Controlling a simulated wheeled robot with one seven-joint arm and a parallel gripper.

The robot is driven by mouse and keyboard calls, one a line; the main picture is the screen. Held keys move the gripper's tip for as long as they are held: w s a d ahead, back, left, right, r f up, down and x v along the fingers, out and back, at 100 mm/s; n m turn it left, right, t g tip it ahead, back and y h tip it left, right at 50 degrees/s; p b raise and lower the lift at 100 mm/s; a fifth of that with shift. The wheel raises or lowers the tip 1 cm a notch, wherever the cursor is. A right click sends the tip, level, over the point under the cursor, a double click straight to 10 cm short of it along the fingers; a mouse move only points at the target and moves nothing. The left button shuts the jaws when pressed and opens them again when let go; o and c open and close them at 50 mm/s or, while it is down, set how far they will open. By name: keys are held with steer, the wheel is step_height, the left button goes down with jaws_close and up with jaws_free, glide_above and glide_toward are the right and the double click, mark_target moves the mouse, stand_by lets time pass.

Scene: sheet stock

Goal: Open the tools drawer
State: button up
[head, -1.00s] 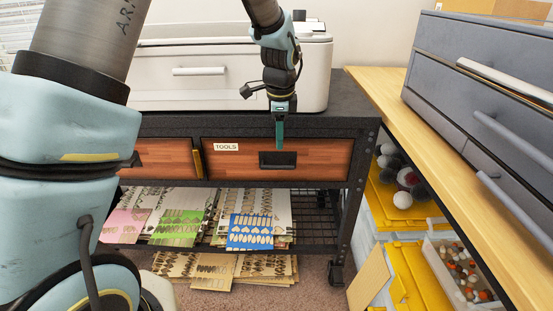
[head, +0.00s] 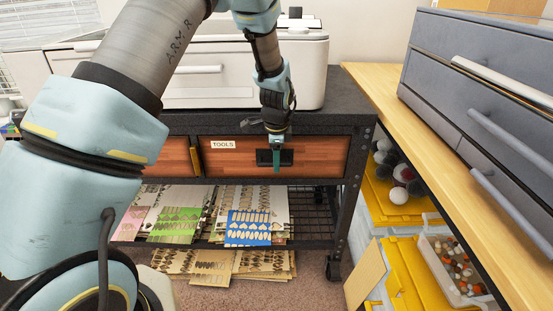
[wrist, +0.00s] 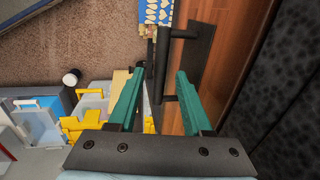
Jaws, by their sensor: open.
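The tools drawer (head: 325,157) is the right-hand wooden drawer under the dark cart top, with a white TOOLS label (head: 222,144). Its front looks flush with the frame, so it appears closed. Its black handle (head: 263,157) is at the middle of the front. My gripper (head: 277,168) points down in front of the handle. In the wrist view my gripper (wrist: 160,73) is open, with one green finger on each side of the black handle bar (wrist: 162,50). The fingers do not look closed on the bar. The wooden drawer front (wrist: 207,85) shows behind the right finger.
A second wooden drawer (head: 176,160) is left of the tools drawer. A wire shelf with paper sheets (head: 248,228) lies below. A wooden bench (head: 400,117) with a grey cabinet (head: 480,90) bounds the right. A white printer (head: 215,85) stands on the cart.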

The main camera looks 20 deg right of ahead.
steer(key=shift+c, duration=0.2)
jaws_close()
stand_by(1.1)
